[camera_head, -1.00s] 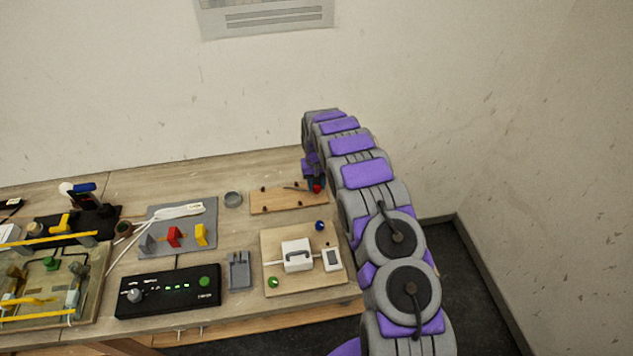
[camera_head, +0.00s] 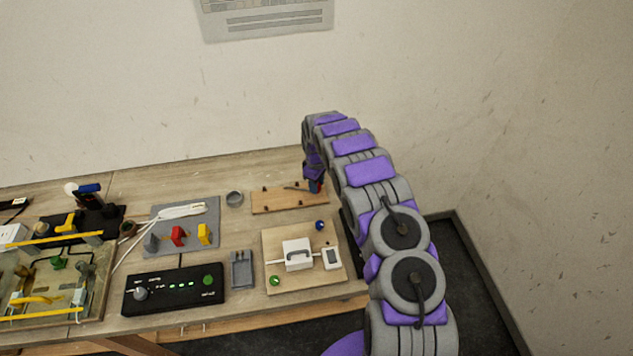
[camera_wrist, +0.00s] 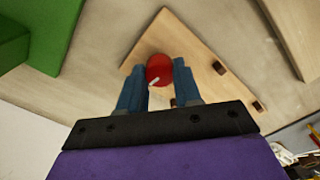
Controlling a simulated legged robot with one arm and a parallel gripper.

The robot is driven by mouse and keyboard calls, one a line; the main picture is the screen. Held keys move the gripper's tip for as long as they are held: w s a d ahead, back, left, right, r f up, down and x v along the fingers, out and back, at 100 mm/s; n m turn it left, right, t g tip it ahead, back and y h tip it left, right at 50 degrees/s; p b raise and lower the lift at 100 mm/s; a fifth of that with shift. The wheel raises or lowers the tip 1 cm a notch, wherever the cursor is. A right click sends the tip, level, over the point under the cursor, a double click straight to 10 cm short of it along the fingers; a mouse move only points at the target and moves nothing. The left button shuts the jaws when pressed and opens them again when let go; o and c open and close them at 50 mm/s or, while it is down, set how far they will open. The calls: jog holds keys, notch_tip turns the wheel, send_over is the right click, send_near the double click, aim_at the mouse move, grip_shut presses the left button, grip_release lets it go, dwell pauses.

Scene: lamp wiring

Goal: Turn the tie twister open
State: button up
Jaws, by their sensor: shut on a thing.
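The red, round-topped piece (camera_wrist: 160,69), which I take to be the tie twister, stands on a light wooden board (camera_wrist: 185,38) in the wrist view. A small whitish mark shows on its near side. My gripper (camera_wrist: 158,84) has blue fingers on both sides of it, shut on it. In the head view my gripper (camera_head: 315,183) is at the right end of the wooden board (camera_head: 282,204), and only a sliver of red shows there. The lower part of the red piece is hidden by the fingers.
Small dark pegs (camera_wrist: 219,68) stand on the board. A second board with a white handled box (camera_head: 297,254) lies in front. A grey mat (camera_head: 184,243) with red and yellow pieces and a black control box (camera_head: 172,288) are to the left. The wall is behind.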

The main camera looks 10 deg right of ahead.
jog(key=shift+w+r+n, duration=0.2)
jog(key=shift+w+n, duration=0.05)
jog(key=shift+n, duration=0.25)
dwell(0.3)
jog(key=o, duration=1)
jog(key=shift+s+f, duration=0.15)
jog(key=shift+o, duration=0.2)
notch_tip(320, 180, up, 17)
jog(key=shift+r, duration=0.2)
